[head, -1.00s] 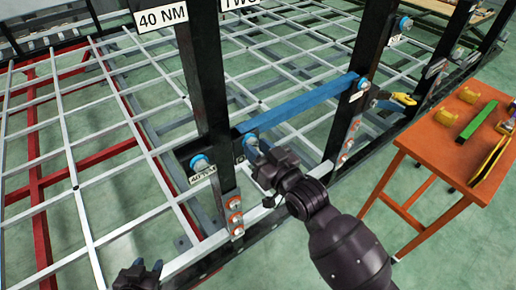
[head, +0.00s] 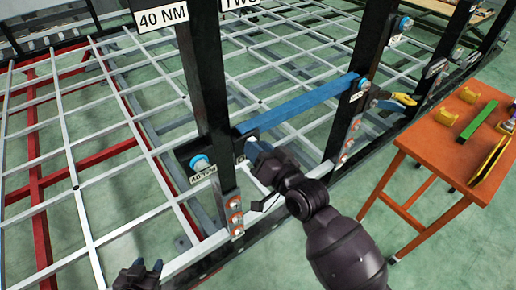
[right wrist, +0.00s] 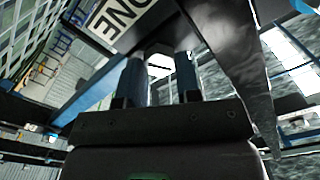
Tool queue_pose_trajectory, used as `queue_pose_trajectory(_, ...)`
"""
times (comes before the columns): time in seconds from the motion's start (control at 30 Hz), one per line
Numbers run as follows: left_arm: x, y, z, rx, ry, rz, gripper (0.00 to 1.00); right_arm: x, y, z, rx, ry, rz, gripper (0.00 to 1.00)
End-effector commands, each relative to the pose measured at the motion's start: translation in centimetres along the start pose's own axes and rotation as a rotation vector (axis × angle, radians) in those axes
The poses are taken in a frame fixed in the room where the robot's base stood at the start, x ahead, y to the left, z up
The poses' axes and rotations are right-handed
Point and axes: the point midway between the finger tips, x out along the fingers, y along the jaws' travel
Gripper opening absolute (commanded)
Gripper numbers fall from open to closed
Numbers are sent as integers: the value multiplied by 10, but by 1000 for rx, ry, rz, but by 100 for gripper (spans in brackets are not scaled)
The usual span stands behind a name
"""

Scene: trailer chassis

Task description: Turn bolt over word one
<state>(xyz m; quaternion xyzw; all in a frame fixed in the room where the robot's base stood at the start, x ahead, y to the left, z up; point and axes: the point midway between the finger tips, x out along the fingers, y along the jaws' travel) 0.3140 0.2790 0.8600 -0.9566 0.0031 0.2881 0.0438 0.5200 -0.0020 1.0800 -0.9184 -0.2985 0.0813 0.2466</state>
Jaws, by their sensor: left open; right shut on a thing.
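In the right wrist view, a white sign reading ONE (right wrist: 122,14) sits on a dark bar at the top. A grey bolt head (right wrist: 158,48) shows between the tips of my right gripper (right wrist: 160,66), which is shut on it. In the head view, my right gripper (head: 257,151) is against the dark frame beside the left end of the blue bar, and hides that bolt. Another blue bolt (head: 200,162) stands to its left, above a 40 NM label (head: 203,175). My left gripper (head: 138,270) is open and empty at the bottom edge, away from the bolts.
A dark upright post (head: 207,85) rises just left of my right gripper. The blue bar (head: 300,105) runs to a second post (head: 350,110). An orange table (head: 440,155) with tools stands right. A yellow-handled tool (head: 398,99) hangs near the second post.

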Motion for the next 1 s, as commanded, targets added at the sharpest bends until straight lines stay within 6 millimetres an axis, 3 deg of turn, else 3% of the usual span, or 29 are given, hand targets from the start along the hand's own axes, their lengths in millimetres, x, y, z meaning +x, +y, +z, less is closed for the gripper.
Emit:
queue_pose_trajectory(0.2, 0, 0, 0, 0, 0, 0, 43, -1, 2, 2, 0, -4, 4, 8)
queue_pose_trajectory(0.23, 0, 0, 0, 0, 0, 0, 43, -1, 2, 2, 0, -4, 4, 35)
queue_pose_trajectory(0.4, 0, 0, 0, 0, 0, 0, 43, -1, 1, 1, -1, -2, 3, 57)
queue_pose_trajectory(0.77, 0, 0, 1, 0, 0, 0, 43, -6, 1, 0, -2, 0, 1, 57)
queue_pose_trajectory(1.0, 4, 0, 3, 0, 3, 0, 43, -42, 2, 1, -3, 0, 3, 57)
